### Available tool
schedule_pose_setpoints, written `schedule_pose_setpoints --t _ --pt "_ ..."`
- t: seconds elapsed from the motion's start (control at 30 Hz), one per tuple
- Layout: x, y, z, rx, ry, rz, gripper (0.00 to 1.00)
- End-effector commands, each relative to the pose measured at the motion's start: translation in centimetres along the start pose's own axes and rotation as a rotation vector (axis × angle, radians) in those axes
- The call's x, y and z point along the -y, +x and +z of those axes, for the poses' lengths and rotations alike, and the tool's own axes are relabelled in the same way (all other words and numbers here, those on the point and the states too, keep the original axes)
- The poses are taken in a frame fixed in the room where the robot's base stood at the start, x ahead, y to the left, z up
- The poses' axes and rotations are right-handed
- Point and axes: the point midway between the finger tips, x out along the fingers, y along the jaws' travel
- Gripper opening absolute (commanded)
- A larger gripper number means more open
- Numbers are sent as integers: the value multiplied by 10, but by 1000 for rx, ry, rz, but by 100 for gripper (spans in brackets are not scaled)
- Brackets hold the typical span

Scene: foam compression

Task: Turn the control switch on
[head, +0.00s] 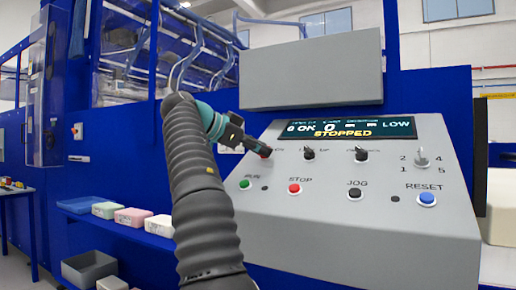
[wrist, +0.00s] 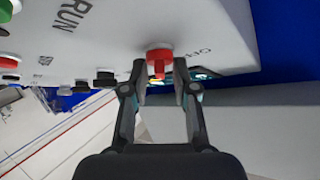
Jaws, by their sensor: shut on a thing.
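The control switch is a red knob (wrist: 160,56) on the sloped grey control panel (head: 330,232). In the wrist view a label beside it seems to read OFF. My gripper (wrist: 160,78) has one finger on each side of the knob and is shut on it. In the head view my gripper (head: 259,149) reaches the panel's upper left, where only a bit of the red knob (head: 266,153) shows past the fingers. The display (head: 352,128) reads STOPPED.
Below the switch are a green button (head: 245,184), a red stop button (head: 294,188), a black jog button (head: 355,193) and a blue reset button (head: 427,198). Black knobs (head: 309,153) stand to the right. Foam blocks (head: 132,217) lie on a shelf at left.

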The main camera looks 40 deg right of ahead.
Motion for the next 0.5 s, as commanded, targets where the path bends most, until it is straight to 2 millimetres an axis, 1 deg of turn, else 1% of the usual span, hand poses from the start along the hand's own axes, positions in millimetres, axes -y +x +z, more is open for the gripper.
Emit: schedule_pose_setpoints --t 0.1,0.13,0.17,0.5 --pt "-2 2 0 -1 0 9 0" --pt "-2 2 0 -1 0 9 30" --pt "-2 2 0 -1 0 9 35" --pt "0 -5 2 1 -2 -1 35"
